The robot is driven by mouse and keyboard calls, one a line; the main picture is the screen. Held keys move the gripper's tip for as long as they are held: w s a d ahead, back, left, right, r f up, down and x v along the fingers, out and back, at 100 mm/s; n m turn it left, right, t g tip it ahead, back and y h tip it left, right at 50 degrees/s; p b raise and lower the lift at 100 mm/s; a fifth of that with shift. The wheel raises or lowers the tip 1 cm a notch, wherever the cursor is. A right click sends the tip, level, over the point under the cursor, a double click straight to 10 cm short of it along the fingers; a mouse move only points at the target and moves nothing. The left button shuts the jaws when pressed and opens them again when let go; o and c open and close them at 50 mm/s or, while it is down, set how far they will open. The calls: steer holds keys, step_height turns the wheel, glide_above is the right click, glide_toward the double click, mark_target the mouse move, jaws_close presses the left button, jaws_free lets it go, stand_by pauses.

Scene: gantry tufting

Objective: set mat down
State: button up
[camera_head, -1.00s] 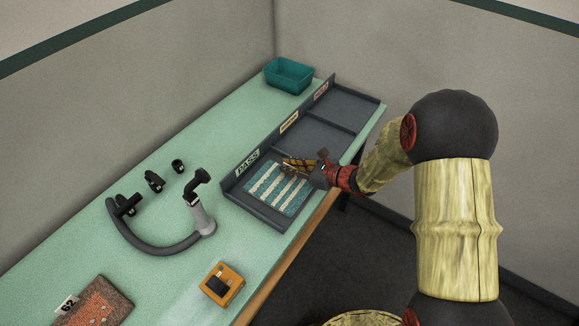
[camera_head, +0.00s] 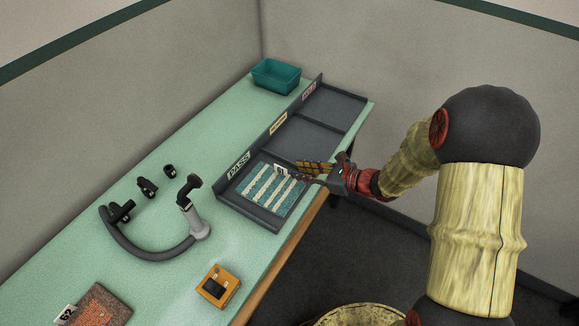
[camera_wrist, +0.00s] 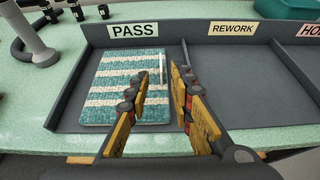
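The teal and cream striped mat (camera_head: 262,186) lies flat in the PASS compartment of the dark sorting tray (camera_head: 238,197). In the wrist view the mat (camera_wrist: 115,90) sits inside the compartment walls, with a small pale tag at its upper right. My gripper (camera_head: 303,172) is at the mat's right side, near the tray's front edge. In the wrist view my gripper (camera_wrist: 160,80) has its two yellow and dark fingers apart, with nothing held between them.
The REWORK compartment (camera_wrist: 235,80) is empty, as is the far compartment (camera_head: 335,105). A teal bin (camera_head: 276,76) stands at the far end. A curved dark stand (camera_head: 150,252), an orange device (camera_head: 218,288) and a reddish-brown mat (camera_head: 100,306) with a tag lie nearer.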

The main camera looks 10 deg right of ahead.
steer(key=s+a+r+n+g+h, duration=0.1)
steer(key=s+a+r+n+g, duration=0.15)
steer(key=s+r+n, duration=0.45)
steer(key=s+a+r+n+g+h, duration=0.1)
steer(key=s+r+n+g, duration=0.2)
steer(key=s+r+n, duration=0.5)
steer(key=s+d+r+n+t+h, duration=0.3)
steer(key=s+d+r+n+h, duration=0.4)
steer(key=s+d+n, duration=0.3)
steer(key=shift+s+d+n+h, duration=0.3)
steer(key=shift+s+d+h, duration=0.4)
steer(key=shift+s+d, duration=0.25)
